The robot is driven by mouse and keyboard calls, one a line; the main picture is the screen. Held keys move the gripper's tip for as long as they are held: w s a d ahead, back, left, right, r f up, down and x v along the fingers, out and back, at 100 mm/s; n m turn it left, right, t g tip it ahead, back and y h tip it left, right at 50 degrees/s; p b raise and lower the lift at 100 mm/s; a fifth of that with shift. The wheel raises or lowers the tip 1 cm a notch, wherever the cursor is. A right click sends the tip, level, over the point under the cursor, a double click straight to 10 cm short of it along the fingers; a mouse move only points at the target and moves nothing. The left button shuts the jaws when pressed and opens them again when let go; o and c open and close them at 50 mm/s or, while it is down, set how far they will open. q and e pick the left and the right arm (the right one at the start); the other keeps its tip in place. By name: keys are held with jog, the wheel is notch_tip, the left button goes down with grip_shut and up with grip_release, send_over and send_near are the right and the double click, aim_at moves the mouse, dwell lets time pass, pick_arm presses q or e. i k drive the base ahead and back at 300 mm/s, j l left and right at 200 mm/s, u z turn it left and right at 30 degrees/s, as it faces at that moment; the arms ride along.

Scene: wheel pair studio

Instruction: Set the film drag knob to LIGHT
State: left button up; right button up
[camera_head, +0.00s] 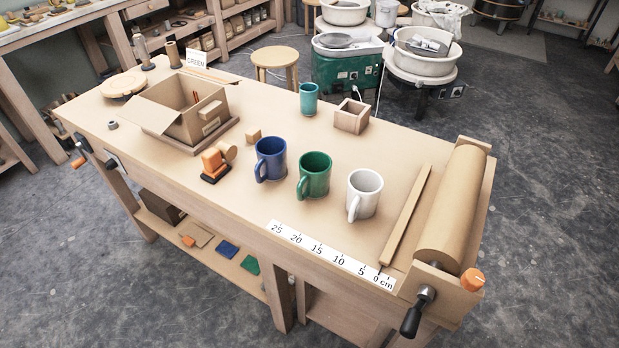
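An orange knob (472,280) sits on the near end of the roll stand, at the right end of the workbench. It is likely the film drag knob; no LIGHT marking or pointer on it is legible. A large tan roll (452,208) lies in the stand behind it. A crank with a black handle (410,322) hangs at the front, just left of the knob. Neither of my grippers is in view.
Blue (271,160), green (314,176) and white (364,195) mugs stand mid-bench, left of a wooden strip (407,215). A ruler (330,255) runs along the front edge. An open cardboard box (195,108) and an orange tape dispenser (215,163) are farther left.

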aim_at(111, 164)
jog(key=u, duration=1.25)
jog(key=i+j+z, duration=0.4)
jog(key=j, duration=0.2)
jog(key=i, duration=0.05)
